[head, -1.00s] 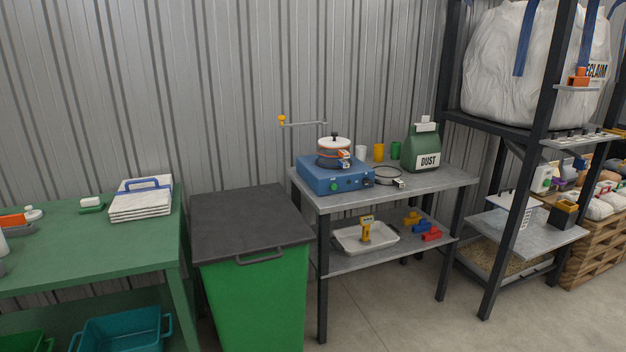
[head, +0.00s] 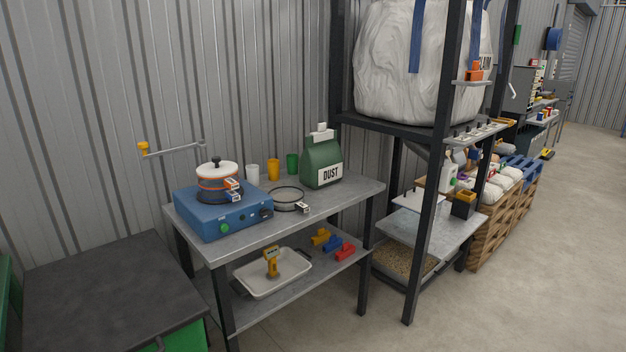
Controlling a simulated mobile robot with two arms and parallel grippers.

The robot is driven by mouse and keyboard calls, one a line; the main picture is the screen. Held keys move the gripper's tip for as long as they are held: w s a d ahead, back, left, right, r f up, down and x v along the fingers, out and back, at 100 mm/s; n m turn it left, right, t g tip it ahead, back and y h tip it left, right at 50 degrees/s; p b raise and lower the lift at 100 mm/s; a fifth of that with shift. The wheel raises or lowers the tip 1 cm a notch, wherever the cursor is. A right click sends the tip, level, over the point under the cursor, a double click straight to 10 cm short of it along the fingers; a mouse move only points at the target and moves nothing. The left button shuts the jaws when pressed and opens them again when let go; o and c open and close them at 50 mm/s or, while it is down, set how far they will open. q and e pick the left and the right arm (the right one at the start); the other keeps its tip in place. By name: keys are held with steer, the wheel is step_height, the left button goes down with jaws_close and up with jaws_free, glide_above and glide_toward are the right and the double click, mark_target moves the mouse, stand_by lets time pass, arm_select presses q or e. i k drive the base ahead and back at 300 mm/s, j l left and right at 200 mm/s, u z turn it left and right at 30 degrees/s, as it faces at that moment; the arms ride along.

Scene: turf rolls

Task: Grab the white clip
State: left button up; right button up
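A white clip (head: 321,131) sits on the top of the green bag labelled DUST (head: 322,164). The bag stands upright at the back right of the grey bench (head: 240,228). Neither of my grippers shows in the head view.
On the bench are a blue machine (head: 222,210) with a pot on it, a ring clamp (head: 288,199) and several cups. The lower shelf holds a white tray (head: 290,282) and coloured clips (head: 333,242). A black rack post (head: 432,190) stands right of the bench. Open floor (head: 540,290) lies at right.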

mark_target(322, 134)
steer(key=i+l+z, duration=0.15)
steer(key=i+z, duration=0.35)
steer(key=i, duration=0.15)
steer(key=i+z, duration=0.5)
steer(key=i, duration=0.15)
